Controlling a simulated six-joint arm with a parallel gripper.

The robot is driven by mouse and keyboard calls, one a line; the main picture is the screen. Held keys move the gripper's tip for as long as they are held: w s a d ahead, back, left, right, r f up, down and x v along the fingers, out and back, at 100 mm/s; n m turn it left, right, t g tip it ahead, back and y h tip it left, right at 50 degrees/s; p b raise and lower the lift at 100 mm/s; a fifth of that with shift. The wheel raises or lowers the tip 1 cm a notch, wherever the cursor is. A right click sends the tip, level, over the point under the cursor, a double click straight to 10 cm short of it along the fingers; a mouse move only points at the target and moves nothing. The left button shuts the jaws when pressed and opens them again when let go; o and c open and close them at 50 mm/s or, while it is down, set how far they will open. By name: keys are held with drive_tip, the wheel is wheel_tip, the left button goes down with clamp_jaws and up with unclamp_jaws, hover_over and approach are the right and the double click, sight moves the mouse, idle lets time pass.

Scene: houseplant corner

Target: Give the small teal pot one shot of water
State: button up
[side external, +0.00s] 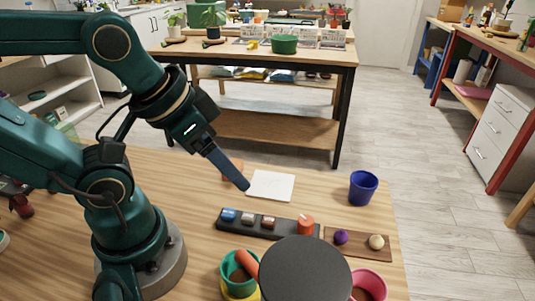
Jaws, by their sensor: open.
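A small teal pot (228,268) stands at the front of the table with a yellow part (238,291) under it. An orange rounded piece (247,263) shows at its mouth; I cannot tell whether it is inside or in front. A dark round disc (305,270) covers the pot's right side. My gripper (246,186) points down over the white card (276,185), well behind the teal pot. It is open and I see nothing held; its fingers overlap in this view. A dark blue cup (362,190) stands at the right. I cannot make out any water.
A black strip (238,230) with several small blocks and an orange cylinder (305,225) lies mid-table. A wooden board (360,252) holds a purple ball (341,237) and a cream ball (376,242). A pink pot (372,280) is at front right. Bare wood separates card and cup.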

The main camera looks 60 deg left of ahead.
clamp_jaws()
idle(1.7)
